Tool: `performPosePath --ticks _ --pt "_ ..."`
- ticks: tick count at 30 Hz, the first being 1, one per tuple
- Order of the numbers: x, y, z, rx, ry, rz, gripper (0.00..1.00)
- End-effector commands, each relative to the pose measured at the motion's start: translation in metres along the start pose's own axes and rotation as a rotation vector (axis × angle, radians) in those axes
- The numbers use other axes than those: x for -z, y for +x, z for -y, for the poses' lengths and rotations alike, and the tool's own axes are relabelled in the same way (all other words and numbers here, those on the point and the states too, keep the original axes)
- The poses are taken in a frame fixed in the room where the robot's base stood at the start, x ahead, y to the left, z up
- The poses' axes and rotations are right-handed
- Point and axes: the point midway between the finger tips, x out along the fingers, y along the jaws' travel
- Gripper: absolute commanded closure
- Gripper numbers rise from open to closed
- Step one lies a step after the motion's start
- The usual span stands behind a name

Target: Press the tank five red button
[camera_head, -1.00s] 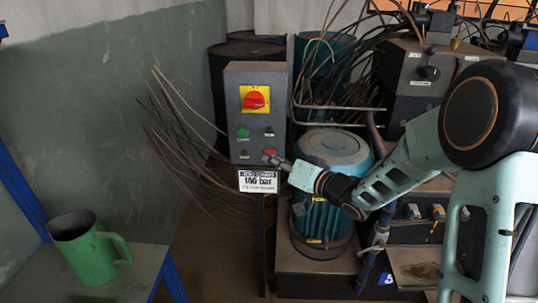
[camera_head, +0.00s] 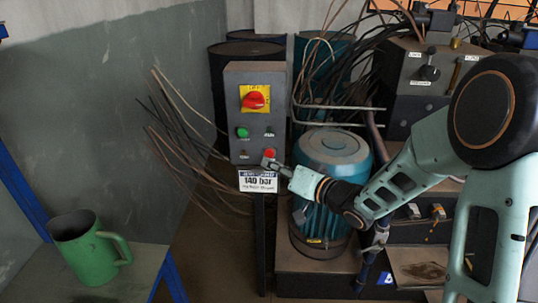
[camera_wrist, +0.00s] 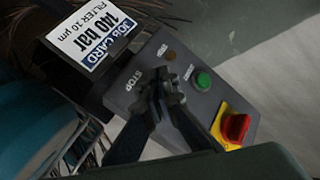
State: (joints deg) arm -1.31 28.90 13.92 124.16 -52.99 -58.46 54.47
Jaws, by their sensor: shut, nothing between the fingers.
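A grey control box (camera_head: 256,112) stands on a post left of a blue ribbed motor or tank (camera_head: 331,175). In the wrist view my gripper (camera_wrist: 168,88) lies over the panel beside the word STOP (camera_wrist: 133,80) and hides the red button.
The box also carries a green button (camera_head: 242,132) and a red rotary switch (camera_head: 254,100) on a yellow plate. A 140 bar sign (camera_head: 258,182) hangs below it. Loose cables (camera_head: 180,135) spread left. A green jug (camera_head: 84,248) stands at lower left.

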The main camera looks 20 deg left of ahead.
Motion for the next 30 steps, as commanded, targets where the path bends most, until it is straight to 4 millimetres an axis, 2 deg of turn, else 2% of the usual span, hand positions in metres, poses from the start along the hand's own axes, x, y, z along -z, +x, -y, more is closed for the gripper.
performPosePath --ticks 12,30 --pt "-0.019 -0.028 0.020 -0.001 0.000 -0.001 1.00" --pt "-0.022 -0.030 0.022 0.000 -0.001 0.000 1.00"
